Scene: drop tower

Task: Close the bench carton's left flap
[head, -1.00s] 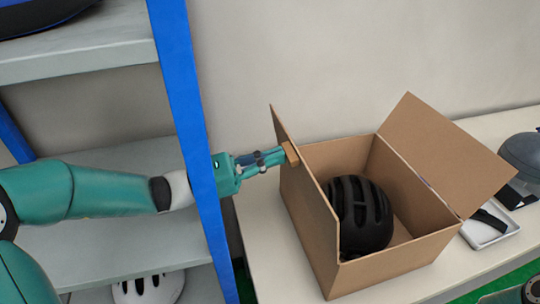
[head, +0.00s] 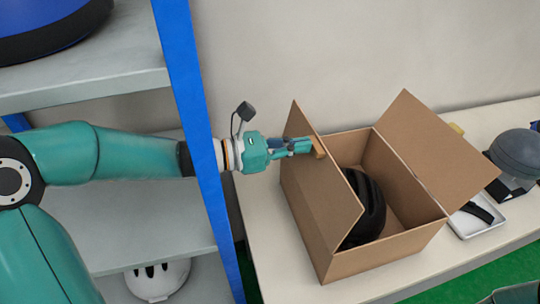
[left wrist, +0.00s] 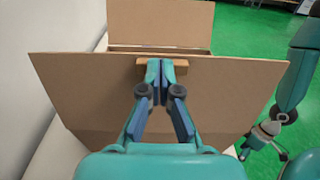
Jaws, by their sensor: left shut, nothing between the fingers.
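The bench carton (head: 385,262) stands on the bench with a black helmet (head: 372,210) inside. Its left flap (head: 312,180) stands up and leans inward over the opening, hiding part of the helmet. Its right flap (head: 437,143) slants up and outward. In the left wrist view the flap (left wrist: 85,95) spreads across behind the shut fingers (left wrist: 160,68). My right gripper (left wrist: 268,135) shows small at the right there; its jaws are unclear.
A white tray (head: 463,226) and a grey domed object (head: 518,152) are right of the carton. The wall is close behind the bench.

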